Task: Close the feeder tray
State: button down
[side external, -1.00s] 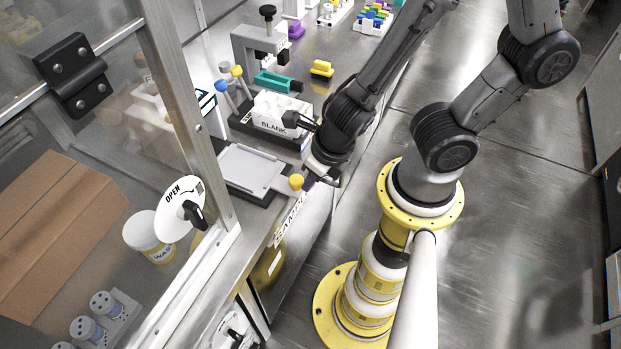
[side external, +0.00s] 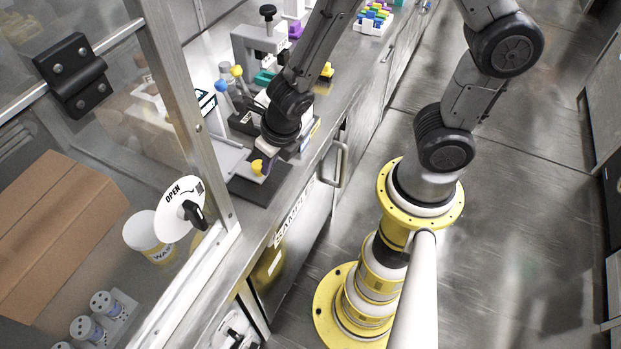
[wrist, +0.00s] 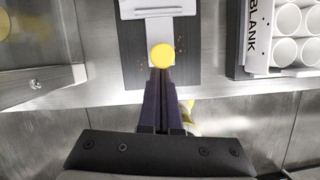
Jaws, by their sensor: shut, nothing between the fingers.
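The feeder tray is light grey and flat (side external: 224,158), on a dark base plate (side external: 256,192) at the bench's front edge. Its yellow knob (side external: 257,167) is at the tray's front end. In the wrist view the knob (wrist: 161,55) sits on a pale tab, with the tray (wrist: 158,9) beyond it at the top edge. My gripper (wrist: 161,72) is shut and empty, its dark fingertips right at the knob's near side; I cannot tell if they touch. In the side view my wrist hides part of the tray, and the gripper (side external: 268,170) is just right of the knob.
A white rack marked BLANK (wrist: 284,38) with round wells stands to the right of the base plate in the wrist view. A glass panel in a metal frame (side external: 185,110) stands left of the tray. A door handle (side external: 341,163) juts from the bench front.

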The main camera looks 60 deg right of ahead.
send_over(241, 169)
dwell(0.4)
jog(key=shift+w+r, duration=0.1)
dwell(0.3)
